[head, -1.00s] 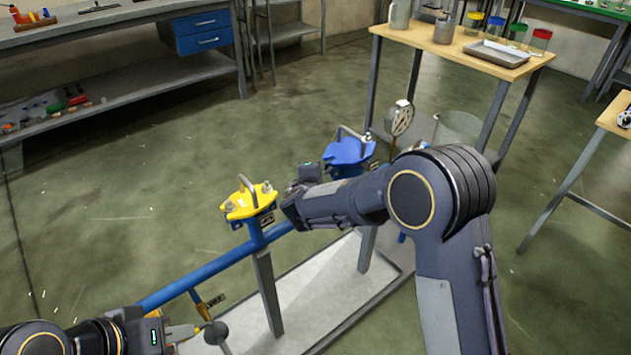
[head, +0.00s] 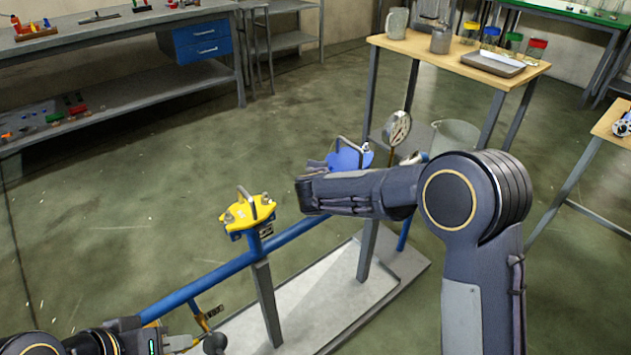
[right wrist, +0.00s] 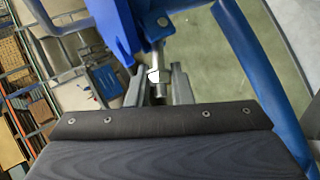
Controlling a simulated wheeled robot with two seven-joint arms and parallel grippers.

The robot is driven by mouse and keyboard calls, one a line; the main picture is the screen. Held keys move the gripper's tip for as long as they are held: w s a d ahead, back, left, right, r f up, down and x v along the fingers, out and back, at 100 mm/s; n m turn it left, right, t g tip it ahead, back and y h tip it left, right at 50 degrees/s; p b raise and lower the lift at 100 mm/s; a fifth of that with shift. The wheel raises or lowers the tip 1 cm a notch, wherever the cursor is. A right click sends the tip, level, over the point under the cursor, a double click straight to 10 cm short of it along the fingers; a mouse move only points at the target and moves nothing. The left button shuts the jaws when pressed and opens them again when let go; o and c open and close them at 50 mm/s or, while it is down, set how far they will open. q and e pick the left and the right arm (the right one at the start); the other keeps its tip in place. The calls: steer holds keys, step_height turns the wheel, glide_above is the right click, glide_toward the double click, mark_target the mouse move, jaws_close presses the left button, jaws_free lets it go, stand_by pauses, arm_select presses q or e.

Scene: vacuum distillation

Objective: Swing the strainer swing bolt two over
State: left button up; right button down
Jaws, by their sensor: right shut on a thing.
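The blue strainer cover (head: 350,157) with its arched handle sits on the blue pipe stand, partly behind my right arm in the head view. In the right wrist view my right gripper (right wrist: 157,78) has its two grey fingers on either side of a metal swing bolt (right wrist: 158,88) and is shut on it. The bolt hangs beside the blue lug of the strainer (right wrist: 150,22). Which numbered bolt it is does not show. My left gripper (head: 185,341) is low at the left edge of the head view, and its jaws are not clear.
A yellow cover (head: 247,212) stands on the same blue pipe (head: 215,277), left of my right arm. A round gauge (head: 397,128) rises close behind the blue cover. A wooden-topped table (head: 455,60) with containers stands behind. The floor at left is open.

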steer(key=c, duration=1.5)
jaws_free()
steer(key=shift+c, duration=0.2)
steer(key=v, duration=0.7)
steer(key=shift+s+r, duration=0.25)
steer(key=shift+s, duration=0.1)
